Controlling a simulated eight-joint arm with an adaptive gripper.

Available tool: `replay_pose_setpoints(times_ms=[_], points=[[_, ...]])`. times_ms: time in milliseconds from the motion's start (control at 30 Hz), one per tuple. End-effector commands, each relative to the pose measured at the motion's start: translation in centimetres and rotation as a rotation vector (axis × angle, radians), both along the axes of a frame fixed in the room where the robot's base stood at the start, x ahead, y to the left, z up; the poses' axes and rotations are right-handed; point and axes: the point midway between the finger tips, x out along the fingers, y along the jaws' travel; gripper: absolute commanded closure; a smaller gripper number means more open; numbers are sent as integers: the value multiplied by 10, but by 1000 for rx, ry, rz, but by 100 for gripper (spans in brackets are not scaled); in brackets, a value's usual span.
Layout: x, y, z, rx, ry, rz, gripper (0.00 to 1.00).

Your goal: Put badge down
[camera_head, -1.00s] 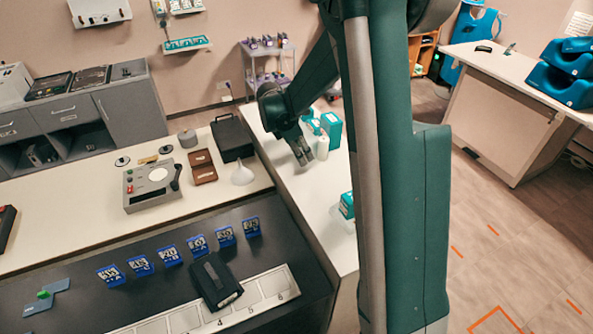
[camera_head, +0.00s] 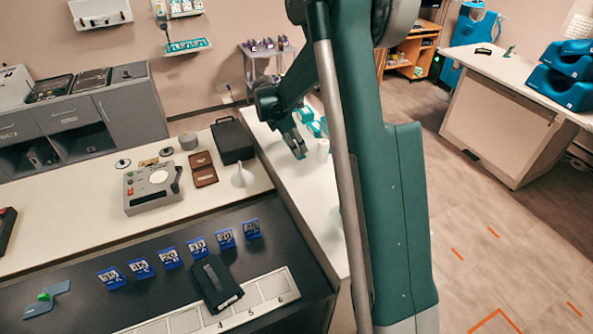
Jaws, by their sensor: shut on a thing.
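My gripper (camera_head: 298,147) hangs at the end of the arm over the white side counter (camera_head: 318,205), near its far end. Its jaws are shut, and it points downward beside a white bottle (camera_head: 323,150). The badge in the jaws is too small and too covered by the fingers to make out. Several blue numbered tags (camera_head: 168,257) stand in a row on the dark counter top (camera_head: 80,262), well to the left of my gripper.
A black device (camera_head: 216,281) lies by a white numbered strip (camera_head: 265,291). A grey dial instrument (camera_head: 152,187), a brown open case (camera_head: 202,169), a black case (camera_head: 232,140) and a white funnel (camera_head: 242,177) stand on the pale counter. Teal boxes (camera_head: 306,115) crowd close to my gripper.

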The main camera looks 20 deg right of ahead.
Motion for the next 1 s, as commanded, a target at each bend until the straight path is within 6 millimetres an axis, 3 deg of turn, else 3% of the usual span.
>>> replay_pose_setpoints(times_ms=[433,1000], points=[[0,0,-53,0,0,0,82],[0,0,-65,0,0,0,82]])
